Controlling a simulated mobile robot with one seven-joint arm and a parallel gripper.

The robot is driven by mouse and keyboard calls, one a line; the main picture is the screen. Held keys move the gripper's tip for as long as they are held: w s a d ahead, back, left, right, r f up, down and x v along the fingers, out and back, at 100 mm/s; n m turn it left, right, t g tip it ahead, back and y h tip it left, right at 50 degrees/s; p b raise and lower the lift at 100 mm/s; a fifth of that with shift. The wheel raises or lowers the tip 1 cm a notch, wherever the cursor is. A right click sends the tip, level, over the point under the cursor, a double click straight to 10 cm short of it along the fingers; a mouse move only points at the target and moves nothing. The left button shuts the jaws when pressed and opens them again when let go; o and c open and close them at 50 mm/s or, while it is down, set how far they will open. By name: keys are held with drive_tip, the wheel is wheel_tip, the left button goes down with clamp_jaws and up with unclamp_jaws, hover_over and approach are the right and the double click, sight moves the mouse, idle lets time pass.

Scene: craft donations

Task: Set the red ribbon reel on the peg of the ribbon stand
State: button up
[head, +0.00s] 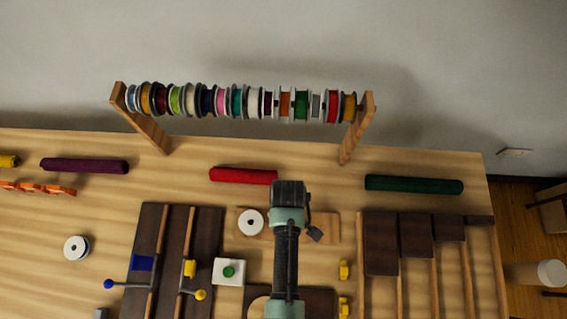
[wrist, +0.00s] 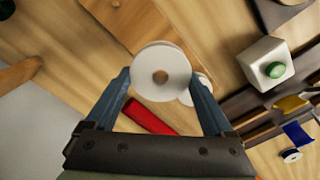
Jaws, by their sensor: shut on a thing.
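My gripper (wrist: 160,77) is shut on a white-faced reel (wrist: 160,60) with a round centre hole, seen face-on in the wrist view. Its ribbon colour is hidden, and my arm hides the reel in the head view. The held reel shows above a wooden board (wrist: 210,63), which also shows in the head view (head: 329,226). A second white disc (wrist: 186,97) is partly hidden behind the held reel. It appears as a white-topped reel (head: 251,222) at the board's left end in the head view. I cannot make out a bare peg.
A rack (head: 155,133) holding many coloured reels stands at the back. A red roll (head: 243,175) lies behind the board. A white block with a green button (head: 229,271) and dark racks (head: 137,233) are at left. Dark stepped panels (head: 381,250) are at right.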

drive_tip(key=shift+f+b, duration=3.55)
drive_tip(key=shift+f, duration=0.35)
drive_tip(key=o, duration=1.2)
drive_tip(key=shift+r, duration=0.1)
wheel_tip(320, 180, up, 13)
drive_tip(key=shift+s, duration=0.1)
